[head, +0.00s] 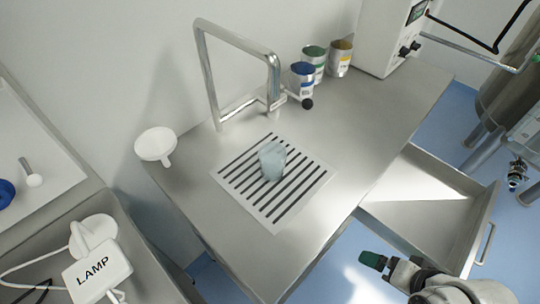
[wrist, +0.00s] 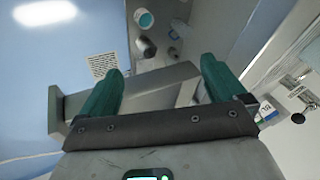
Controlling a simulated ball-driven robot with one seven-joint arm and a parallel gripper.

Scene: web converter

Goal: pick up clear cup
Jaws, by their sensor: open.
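The clear cup (head: 272,160) stands upright on a white drain mat with dark slots (head: 314,185), in the middle of the steel counter in the head view. It is pale and see-through. My gripper (wrist: 161,66) is open and empty, its two green fingers wide apart in the wrist view. In the head view a green fingertip (head: 372,261) shows at the bottom right, beyond the counter's edge and well away from the cup. I cannot make out the clear cup for sure in the wrist view.
A tall metal tap frame (head: 208,75) stands behind the cup. Blue (head: 302,80), green (head: 314,62) and yellow (head: 340,57) labelled cans stand at the back. An open drawer (head: 425,200) juts out at right. A white funnel-like piece (head: 156,144) sits at the left edge.

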